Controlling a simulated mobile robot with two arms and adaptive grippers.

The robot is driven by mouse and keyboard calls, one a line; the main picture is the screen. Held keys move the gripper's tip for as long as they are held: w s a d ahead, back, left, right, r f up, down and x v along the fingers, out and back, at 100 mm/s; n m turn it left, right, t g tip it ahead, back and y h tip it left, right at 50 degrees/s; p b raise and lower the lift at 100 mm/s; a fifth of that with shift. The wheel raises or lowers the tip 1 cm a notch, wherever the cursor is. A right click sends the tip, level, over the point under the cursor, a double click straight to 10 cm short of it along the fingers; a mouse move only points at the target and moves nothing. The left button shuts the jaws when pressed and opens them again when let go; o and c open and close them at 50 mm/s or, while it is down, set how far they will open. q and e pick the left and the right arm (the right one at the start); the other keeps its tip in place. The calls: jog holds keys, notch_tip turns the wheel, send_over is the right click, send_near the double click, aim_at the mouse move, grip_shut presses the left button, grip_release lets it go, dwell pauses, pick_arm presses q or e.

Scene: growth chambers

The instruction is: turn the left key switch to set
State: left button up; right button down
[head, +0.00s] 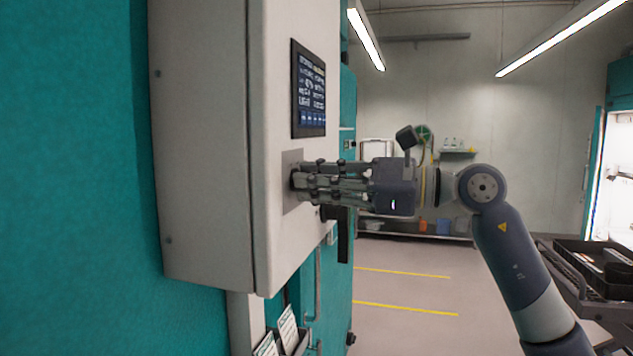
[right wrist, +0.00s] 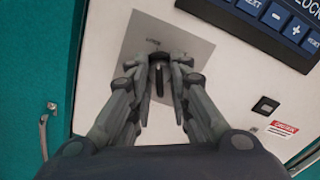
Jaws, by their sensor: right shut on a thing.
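The key switch (right wrist: 159,78) sits on a grey square plate (right wrist: 143,34) on the white control box (head: 207,130). In the right wrist view its dark key stands nearly upright in the picture between my fingertips. The lettering on the plate is too small to read. My right gripper (head: 298,183) reaches in from the right and is shut on the key; its fingertips also show in the right wrist view (right wrist: 160,68). In the head view the fingers hide the key and part of the plate (head: 291,158). My left gripper is not in view.
A dark display (head: 311,92) is above the plate on the same face. A small black fitting (right wrist: 266,105) and a red-and-white label (right wrist: 283,129) are nearby. A black handle (head: 343,236) hangs below my fingers. The floor (head: 400,288) to the right is clear.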

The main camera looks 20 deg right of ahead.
jog(key=m+p, duration=0.1)
jog(key=m, duration=0.4)
jog(key=shift+r+m, duration=0.1)
jog(key=shift+m, duration=0.3)
jog(key=m+p, duration=0.1)
jog(key=m, duration=0.4)
jog(key=shift+p, duration=0.3)
jog(key=shift+m, duration=0.3)
jog(key=c, duration=1.8)
grip_release()
jog(key=shift+s+d, duration=0.15)
jog(key=v, duration=1.1)
jog(key=shift+s+d, duration=0.2)
jog(key=shift+d, duration=0.05)
